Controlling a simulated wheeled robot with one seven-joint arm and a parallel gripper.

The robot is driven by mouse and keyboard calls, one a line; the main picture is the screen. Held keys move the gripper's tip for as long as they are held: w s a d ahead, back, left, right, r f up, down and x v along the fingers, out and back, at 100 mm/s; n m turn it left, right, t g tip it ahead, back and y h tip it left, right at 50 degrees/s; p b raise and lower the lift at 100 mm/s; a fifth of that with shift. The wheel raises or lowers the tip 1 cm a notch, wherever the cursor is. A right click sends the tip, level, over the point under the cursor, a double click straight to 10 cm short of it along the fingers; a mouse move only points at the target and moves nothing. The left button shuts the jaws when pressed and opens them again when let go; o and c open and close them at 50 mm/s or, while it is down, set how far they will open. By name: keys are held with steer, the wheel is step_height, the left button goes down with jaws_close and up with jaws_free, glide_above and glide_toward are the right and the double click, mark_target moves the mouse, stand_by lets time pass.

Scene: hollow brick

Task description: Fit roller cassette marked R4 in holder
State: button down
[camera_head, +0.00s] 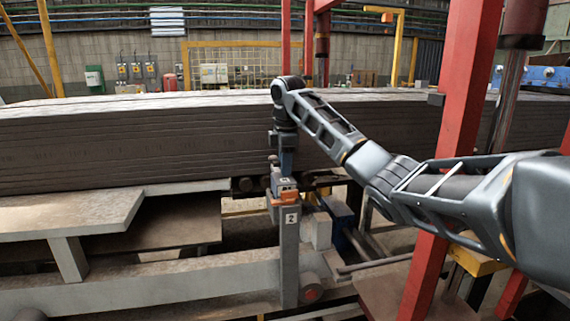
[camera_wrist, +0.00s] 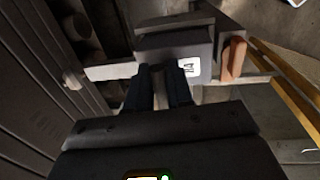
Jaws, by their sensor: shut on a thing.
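My gripper (camera_head: 286,164) points down over a grey post in the middle of the head view. In the wrist view its two dark blue fingers (camera_wrist: 160,92) are shut on a grey block, the roller cassette (camera_wrist: 162,42). In the head view the cassette (camera_head: 284,184) is small and sits at the top of the holder (camera_head: 289,250), a grey post with an orange part and a label "2". I cannot tell whether the cassette is seated or just above it.
A long stack of grey boards (camera_head: 120,140) runs behind the holder, close to my gripper. A red upright (camera_head: 455,110) stands to the right, by my arm. A grey table (camera_head: 60,215) lies at the left. A blue part (camera_head: 337,212) sits right of the holder.

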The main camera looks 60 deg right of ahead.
steer(key=shift+f+b, duration=0.55)
steer(key=shift+f, duration=1.45)
stand_by(0.5)
steer(key=c, duration=0.9)
jaws_free()
steer(key=r, duration=0.7)
steer(key=shift+s+a+r+p, duration=0.35)
steer(key=shift+r, duration=0.05)
